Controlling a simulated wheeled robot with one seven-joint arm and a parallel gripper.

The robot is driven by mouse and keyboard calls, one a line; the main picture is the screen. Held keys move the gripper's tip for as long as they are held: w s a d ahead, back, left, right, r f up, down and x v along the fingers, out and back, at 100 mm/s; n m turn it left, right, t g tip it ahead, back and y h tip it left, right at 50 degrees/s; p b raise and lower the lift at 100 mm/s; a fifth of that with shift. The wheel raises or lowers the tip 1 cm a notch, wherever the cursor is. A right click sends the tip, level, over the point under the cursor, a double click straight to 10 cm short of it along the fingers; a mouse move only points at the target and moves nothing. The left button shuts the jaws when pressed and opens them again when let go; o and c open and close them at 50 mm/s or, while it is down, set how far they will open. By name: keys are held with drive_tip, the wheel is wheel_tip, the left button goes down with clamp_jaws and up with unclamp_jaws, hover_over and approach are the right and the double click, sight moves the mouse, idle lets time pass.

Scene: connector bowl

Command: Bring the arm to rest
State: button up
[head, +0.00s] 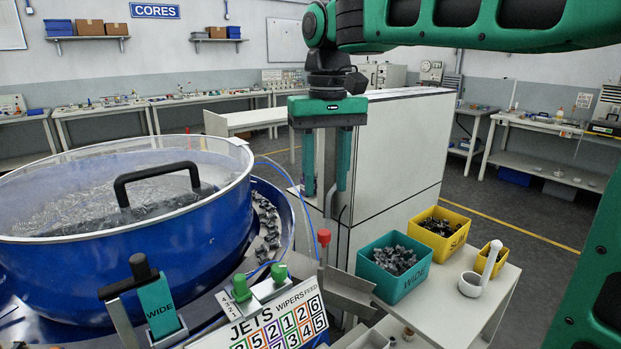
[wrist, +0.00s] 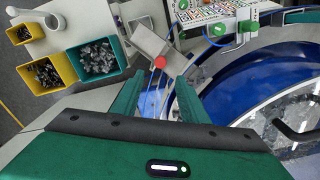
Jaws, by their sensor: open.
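My gripper (head: 325,190) hangs from my green arm, pointing down, with its two green fingers apart and nothing between them. It is in the air to the right of the blue bowl, in front of the large pale cabinet. In the wrist view my gripper (wrist: 155,95) shows its two fingers spread, with a red knob (wrist: 160,62) seen beyond them. The red knob (head: 323,237) stands below the fingers in the head view, apart from them.
The blue bowl (head: 215,243) with a clear lid and black handle fills the left. A teal WIDE bin (head: 378,283), a yellow bin (head: 462,218) and a white mortar (head: 470,285) stand on a white table at right. A JETS panel (head: 270,328) is in front.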

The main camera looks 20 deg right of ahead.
drive_tip(key=s+d+f+m, duration=0.2)
drive_tip(key=s+d+f, duration=0.3)
drive_tip(key=d, duration=0.3)
drive_tip(key=s+d+f+m, duration=0.2)
drive_tip(key=s+d+f, duration=0.3)
drive_tip(key=d, duration=0.3)
drive_tip(key=s+d+f+m, duration=0.1)
drive_tip(key=s+d+f, duration=0.2)
drive_tip(key=s+f, duration=0.2)
drive_tip(key=s+d+f+m, duration=0.1)
drive_tip(key=s+d+f, duration=0.2)
drive_tip(key=s+f, duration=0.3)
drive_tip(key=s, duration=0.2)
drive_tip(key=shift+s, duration=0.35)
drive_tip(key=shift+r, duration=0.1)
drive_tip(key=shift+w+a+f, duration=0.1)
drive_tip(key=shift+w+f, duration=0.15)
drive_tip(key=shift+w, duration=0.45)
